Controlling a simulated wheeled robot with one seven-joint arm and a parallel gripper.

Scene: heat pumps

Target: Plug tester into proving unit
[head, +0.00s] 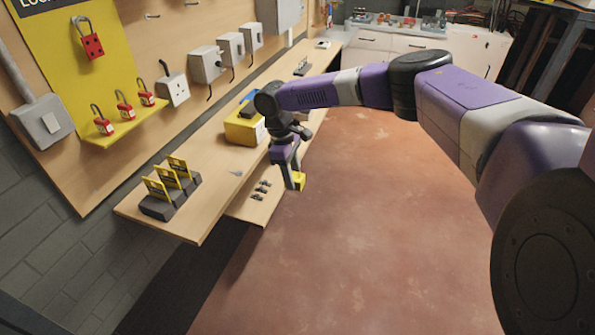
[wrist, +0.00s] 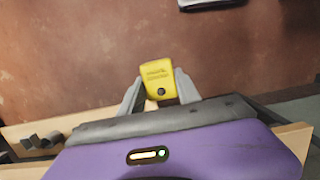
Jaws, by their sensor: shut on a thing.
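A small yellow device (wrist: 157,76) with blurred dark lettering and a round dark spot is between the fingers of my gripper (wrist: 160,88). It also shows in the head view (head: 299,180), at the lower end of my gripper (head: 294,174). My gripper is shut on it and holds it over the bench's front edge, above the floor side. I cannot read whether it is the tester or the proving unit. A larger yellow box (head: 243,128) with a blue and dark item (head: 250,97) on or behind it sits on the bench left of my gripper.
The wooden bench (head: 215,187) runs along the left wall. A dark holder with yellow cards (head: 170,192) stands at its near end. Padlocks (head: 103,125) and sockets line the wall. The red floor (head: 370,220) is clear.

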